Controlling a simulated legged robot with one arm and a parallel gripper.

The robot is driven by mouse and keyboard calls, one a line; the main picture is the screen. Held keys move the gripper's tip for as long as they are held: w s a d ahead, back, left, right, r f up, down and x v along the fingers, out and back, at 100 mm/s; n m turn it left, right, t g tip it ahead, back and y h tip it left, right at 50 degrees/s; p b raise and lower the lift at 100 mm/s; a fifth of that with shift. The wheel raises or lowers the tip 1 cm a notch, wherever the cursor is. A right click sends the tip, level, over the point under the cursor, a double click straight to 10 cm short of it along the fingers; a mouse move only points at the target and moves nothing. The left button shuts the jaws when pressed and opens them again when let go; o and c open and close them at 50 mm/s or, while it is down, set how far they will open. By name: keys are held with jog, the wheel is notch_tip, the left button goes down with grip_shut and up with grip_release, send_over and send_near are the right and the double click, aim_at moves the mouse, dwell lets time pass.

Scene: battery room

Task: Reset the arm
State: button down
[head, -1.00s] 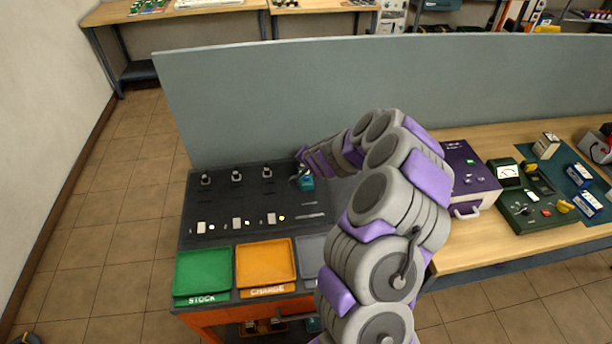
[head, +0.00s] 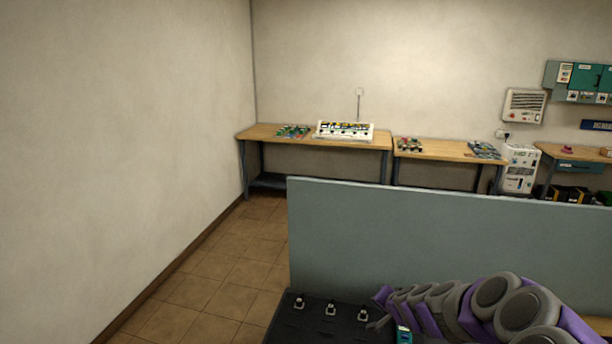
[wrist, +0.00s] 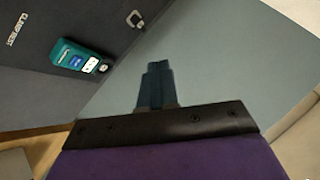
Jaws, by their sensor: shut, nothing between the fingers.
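My arm reaches in from the lower right of the head view. My gripper (head: 378,323) is at its far end, low over the dark bench panel (head: 345,322). In the wrist view my gripper (wrist: 155,72) is shut, with its dark fingers together and nothing between them. A teal device (wrist: 80,60) with a blue label sits on the dark panel (wrist: 50,20), left of the fingers and apart from them. The teal device also shows in the head view (head: 404,335), partly cut off at the bottom edge beside my arm.
A grey-blue partition (head: 450,235) stands close behind the panel. Several small posts, such as one knob (head: 331,307), rise from the panel. Wooden tables (head: 430,150) stand along the far wall. Tiled floor (head: 225,290) is clear at left.

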jog(key=s+a+r+n+g+y, duration=0.1)
jog(key=s+a+r+n+y, duration=0.1)
jog(key=s+a+r, duration=0.3)
jog(key=s+a+r+n+g+y, duration=0.1)
jog(key=s+a+r+n, duration=0.15)
jog(key=a, duration=0.45)
jog(key=s+a+r+n+g, duration=0.1)
jog(key=s+a+g, duration=0.15)
jog(key=s, duration=0.35)
jog(key=s+a+r+n+g, duration=0.1)
jog(key=s+a+r+n, duration=0.15)
jog(key=s, duration=0.35)
jog(key=s+d+g+h, duration=0.2)
jog(key=s+d, duration=0.2)
jog(key=s, duration=1)
jog(key=s+d+g+h+b, duration=0.1)
jog(key=s+d+g+h, duration=0.1)
jog(key=s, duration=1.3)
jog(key=shift+d+f+g+h, duration=0.3)
jog(key=shift+d+f+g, duration=0.15)
jog(key=shift+d+g, duration=0.4)
